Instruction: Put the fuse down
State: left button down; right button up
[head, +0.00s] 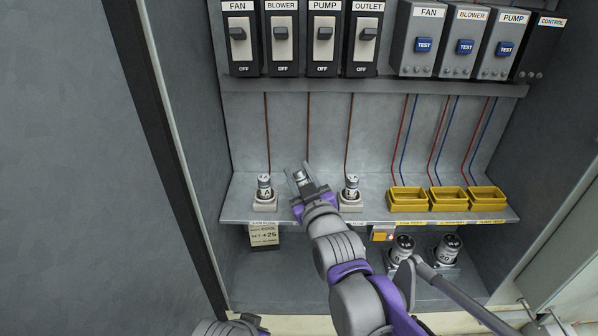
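My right gripper (301,178) reaches up to the middle of the grey shelf, with its fingers around a small silver fuse (303,177). The fingers appear closed on the fuse's sides. The wrist hides the fuse's lower part and the shelf under it, so I cannot tell whether it sits in a socket or is held above it. A similar fuse stands upright in a pale socket to the left (264,187), and another to the right (350,188). My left gripper does not show clearly; only a dark grey and purple part of me is at the bottom edge.
Four labelled switches (240,36) and grey test boxes (418,42) are above. Wires run down the back wall; cabinet walls bound both sides.

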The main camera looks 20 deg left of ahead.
jog(key=o, duration=0.3)
jog(key=shift+r, duration=0.15)
jog(key=shift+r, duration=0.35)
jog(key=shift+s+d+r, duration=0.1)
jog(key=shift+s+d, duration=0.1)
jog(key=shift+s, duration=0.1)
jog(key=v, duration=1.1)
jog(key=shift+s+d, duration=0.1)
